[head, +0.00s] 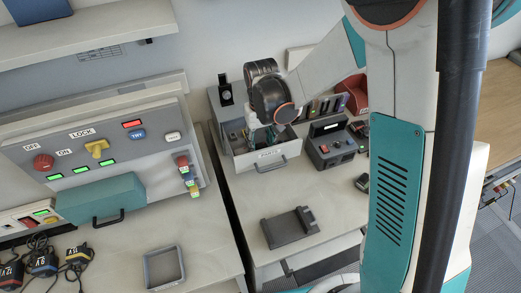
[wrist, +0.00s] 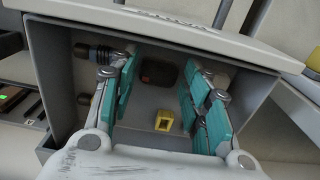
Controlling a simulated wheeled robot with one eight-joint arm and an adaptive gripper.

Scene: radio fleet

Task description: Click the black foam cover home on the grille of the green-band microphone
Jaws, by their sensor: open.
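My gripper (wrist: 158,78) reaches down into the open drawer marked PARTS (head: 268,157), its teal-padded fingers spread wide. In the wrist view a dark rounded piece (wrist: 160,72) lies on the drawer floor between the fingertips; it may be the black foam cover, but I cannot tell for certain. The fingers do not appear to grip it. In the head view my gripper (head: 262,136) is partly hidden by my wrist and the drawer front. I cannot make out a green-band microphone in either view.
A yellow block (wrist: 164,120) and a dark ribbed cylinder (wrist: 92,52) also lie in the drawer, close to the fingers. The drawer walls surround my gripper. Right of the drawer stands a dark device with red buttons (head: 333,146). A dark cradle (head: 290,228) sits on the front counter.

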